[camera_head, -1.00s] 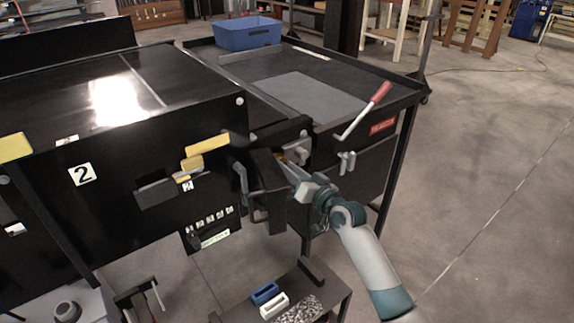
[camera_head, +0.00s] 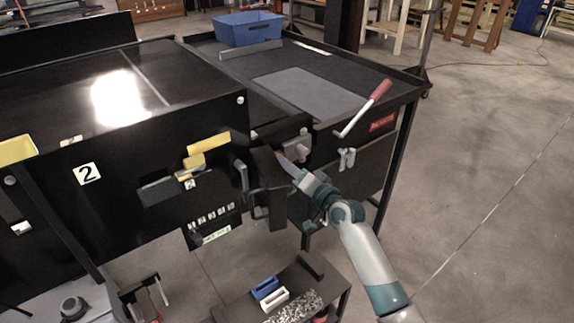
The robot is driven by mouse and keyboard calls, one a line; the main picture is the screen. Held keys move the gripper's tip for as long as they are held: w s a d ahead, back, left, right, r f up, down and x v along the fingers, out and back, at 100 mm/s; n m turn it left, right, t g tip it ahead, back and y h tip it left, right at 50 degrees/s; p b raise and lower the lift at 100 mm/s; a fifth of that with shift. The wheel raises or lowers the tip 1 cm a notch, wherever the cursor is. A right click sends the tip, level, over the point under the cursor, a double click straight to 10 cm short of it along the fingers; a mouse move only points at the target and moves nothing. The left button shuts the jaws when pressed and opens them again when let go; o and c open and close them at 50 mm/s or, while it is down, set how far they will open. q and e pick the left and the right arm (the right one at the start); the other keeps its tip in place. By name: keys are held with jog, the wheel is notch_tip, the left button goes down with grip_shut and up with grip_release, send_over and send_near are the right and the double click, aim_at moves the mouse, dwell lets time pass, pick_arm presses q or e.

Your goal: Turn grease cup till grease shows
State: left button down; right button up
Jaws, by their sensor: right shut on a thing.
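My right gripper (camera_head: 286,161) reaches in from the lower right to the end of the black conveyor housing (camera_head: 115,155). Its narrow jaws are shut at a recess beside a black bracket (camera_head: 266,172). The grease cup between the jaws is hidden by the fingers and the dark recess, so I cannot make out its shape or any grease. My left gripper is out of view.
A red-handled crank (camera_head: 379,91) and a grey clamp (camera_head: 346,158) are close to the right of my gripper. A blue bin (camera_head: 248,30) stands on the table behind. Below is a low stand (camera_head: 240,303) with small blocks. The floor at right is clear.

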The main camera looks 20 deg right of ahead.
jog(key=o, duration=1)
jog(key=shift+o, duration=0.2)
jog(key=shift+s+d, duration=0.1)
jog(key=shift+s, duration=0.05)
jog(key=b+v, duration=0.5)
jog(key=v, duration=1.2)
